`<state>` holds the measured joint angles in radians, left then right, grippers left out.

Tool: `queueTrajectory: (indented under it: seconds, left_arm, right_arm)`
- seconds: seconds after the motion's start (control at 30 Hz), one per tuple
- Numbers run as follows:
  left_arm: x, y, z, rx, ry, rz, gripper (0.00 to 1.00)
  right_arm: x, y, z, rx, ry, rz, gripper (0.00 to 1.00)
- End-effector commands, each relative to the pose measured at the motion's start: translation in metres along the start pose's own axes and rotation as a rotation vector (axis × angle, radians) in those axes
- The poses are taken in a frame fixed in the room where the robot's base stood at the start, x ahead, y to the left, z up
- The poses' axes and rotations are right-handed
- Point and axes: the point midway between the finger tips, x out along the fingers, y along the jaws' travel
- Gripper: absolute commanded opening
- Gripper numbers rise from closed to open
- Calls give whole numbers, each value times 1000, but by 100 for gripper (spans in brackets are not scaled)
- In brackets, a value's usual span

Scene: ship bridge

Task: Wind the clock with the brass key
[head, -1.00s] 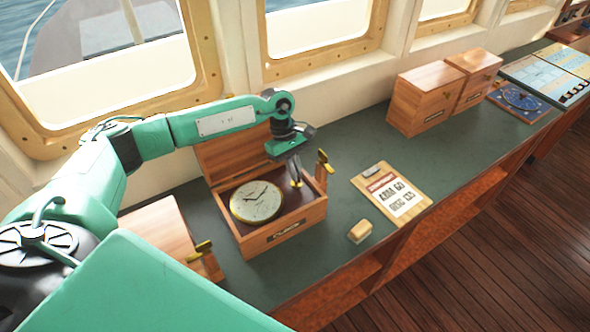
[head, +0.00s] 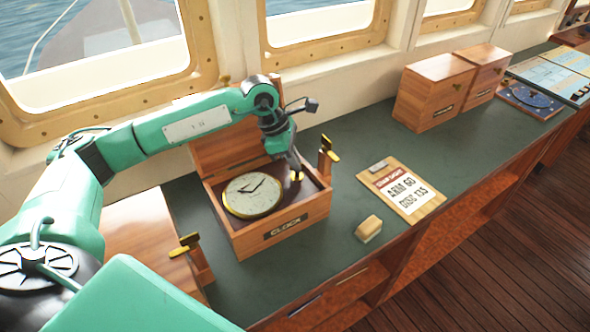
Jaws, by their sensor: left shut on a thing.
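The clock (head: 253,195) has a round cream face with a brass rim. It lies face up in an open wooden box (head: 282,230) with a "CLOCK" label, lid raised at the back. My left gripper (head: 296,170) points down over the right part of the box, beside the dial. It is shut on a small brass piece (head: 297,177), seemingly the brass key. Its fingers and the arm hide part of it, and I cannot tell whether it touches anything below. My right gripper is out of view.
Wooden stands with brass pieces rise beside the box at right (head: 328,152) and at front left (head: 188,244). A clipboard (head: 428,203) and a small block (head: 368,229) lie to the right. Two wooden boxes (head: 432,96) stand farther back. The green counter between is clear.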

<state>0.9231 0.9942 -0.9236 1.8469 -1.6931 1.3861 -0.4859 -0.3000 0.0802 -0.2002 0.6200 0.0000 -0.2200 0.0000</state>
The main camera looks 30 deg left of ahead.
Motion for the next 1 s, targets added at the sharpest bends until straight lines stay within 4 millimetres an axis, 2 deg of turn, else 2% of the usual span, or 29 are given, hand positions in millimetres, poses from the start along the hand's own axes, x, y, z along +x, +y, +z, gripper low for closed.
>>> queueTrajectory:
  seconds: [0.03,0.33,0.43,0.53,1.0]
  left_arm:
    - [5,0,-2,-37,-1,20,0]
    - [4,-2,-2,-288,-1,124,0]
    - [3,-2,-1,-359,-2,153,0]
    - [2,-2,0,-420,-1,178,0]
    - [0,-3,1,-564,0,235,0]
  right_arm:
    - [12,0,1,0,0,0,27]
    - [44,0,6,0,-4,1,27]
    - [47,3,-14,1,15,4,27]
    - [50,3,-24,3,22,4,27]
    - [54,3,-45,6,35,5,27]
